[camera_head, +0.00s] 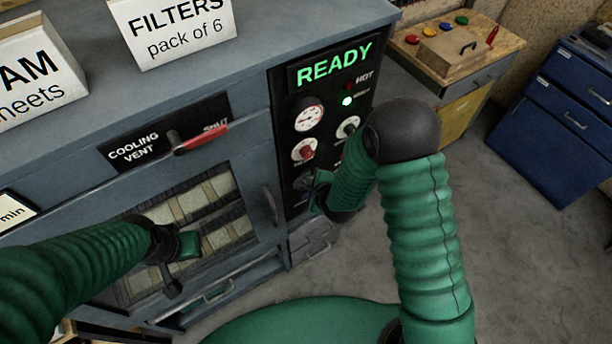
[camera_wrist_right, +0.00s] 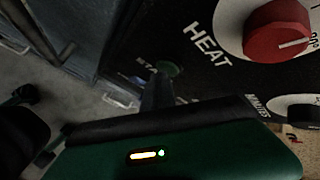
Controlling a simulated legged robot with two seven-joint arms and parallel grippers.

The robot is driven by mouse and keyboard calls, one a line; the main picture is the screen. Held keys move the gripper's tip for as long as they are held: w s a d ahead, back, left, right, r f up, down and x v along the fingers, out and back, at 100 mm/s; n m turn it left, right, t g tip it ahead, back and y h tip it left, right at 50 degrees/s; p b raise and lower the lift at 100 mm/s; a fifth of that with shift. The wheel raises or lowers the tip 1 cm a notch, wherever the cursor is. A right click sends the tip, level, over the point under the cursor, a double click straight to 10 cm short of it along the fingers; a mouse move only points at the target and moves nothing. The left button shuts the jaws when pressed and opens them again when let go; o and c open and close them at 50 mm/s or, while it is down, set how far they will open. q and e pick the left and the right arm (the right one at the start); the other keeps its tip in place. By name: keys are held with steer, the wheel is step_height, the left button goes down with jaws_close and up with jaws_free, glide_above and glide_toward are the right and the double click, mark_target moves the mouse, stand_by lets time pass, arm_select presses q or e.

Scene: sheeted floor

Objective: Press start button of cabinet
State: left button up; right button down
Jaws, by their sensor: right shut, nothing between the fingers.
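The grey cabinet (camera_head: 255,105) has a black control panel (camera_head: 283,128) on its right front, with a green "READY" display (camera_head: 334,64). In the right wrist view a small round green button (camera_wrist_right: 168,68) sits low on the panel, beside small lettering that is partly hidden. My right gripper (camera_head: 314,190) is shut and empty at the panel's lower part and covers this area in the head view. In the right wrist view its fingers (camera_wrist_right: 158,92) end right by the green button; I cannot tell whether they touch. My left gripper (camera_head: 176,258) is in front of the cabinet's window; its jaw state is unclear.
The panel also carries a gauge (camera_head: 309,115), a red heat knob (camera_head: 304,150) and a lit green lamp (camera_head: 347,101). A red vent lever (camera_head: 202,138) is at the left. Signs stand on top. A wooden bench (camera_head: 480,60) and blue drawers (camera_head: 560,120) are at the right.

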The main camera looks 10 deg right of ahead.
steer(key=shift+w, duration=0.15)
stand_by(0.3)
steer(key=shift+s+d, duration=0.3)
steer(key=shift+s, duration=0.4)
steer(key=s, duration=0.1)
steer(key=s+d, duration=0.1)
steer(key=s, duration=0.2)
steer(key=shift+s+d, duration=0.35)
steer(key=shift+s, duration=0.05)
stand_by(0.4)
